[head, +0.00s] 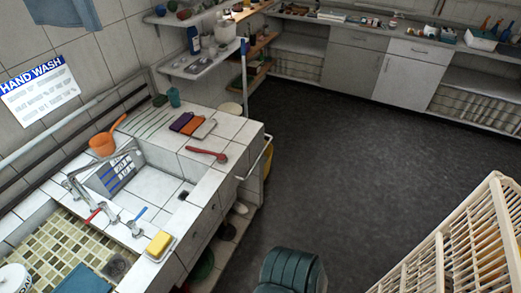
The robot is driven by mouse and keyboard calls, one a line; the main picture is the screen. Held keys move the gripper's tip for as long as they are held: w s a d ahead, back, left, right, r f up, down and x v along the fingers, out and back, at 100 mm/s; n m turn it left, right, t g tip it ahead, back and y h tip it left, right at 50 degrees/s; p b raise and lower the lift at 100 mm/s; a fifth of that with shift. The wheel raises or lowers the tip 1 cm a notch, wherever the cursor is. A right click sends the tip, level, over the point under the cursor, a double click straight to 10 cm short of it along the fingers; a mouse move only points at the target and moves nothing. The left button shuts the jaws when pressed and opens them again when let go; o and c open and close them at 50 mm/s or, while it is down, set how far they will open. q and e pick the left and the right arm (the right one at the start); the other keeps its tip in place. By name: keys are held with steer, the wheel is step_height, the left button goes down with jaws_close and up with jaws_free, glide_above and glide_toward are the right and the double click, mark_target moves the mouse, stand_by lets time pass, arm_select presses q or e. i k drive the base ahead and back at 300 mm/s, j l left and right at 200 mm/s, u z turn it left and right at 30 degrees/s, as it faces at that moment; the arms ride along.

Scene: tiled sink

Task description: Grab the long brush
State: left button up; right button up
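A red long-handled item that looks like a brush (206,154) lies on the white tiled counter (230,130), near its right edge and to the right of the sink (152,187). Its handle end points left and its wider end points right. A thin upright pole with a blue top (244,75) stands at the counter's far end beside the wall shelves; its lower end is hidden, and I cannot tell whether it is also a brush. Neither of my grippers shows in the head view.
A dark green ribbed object (292,270) and a wooden crate (480,245) stand at the front. The dark floor (350,150) is clear.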

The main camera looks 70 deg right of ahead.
mark_target(221, 157)
steer(key=z, duration=1.75)
steer(key=l, duration=0.1)
steer(key=i, duration=0.05)
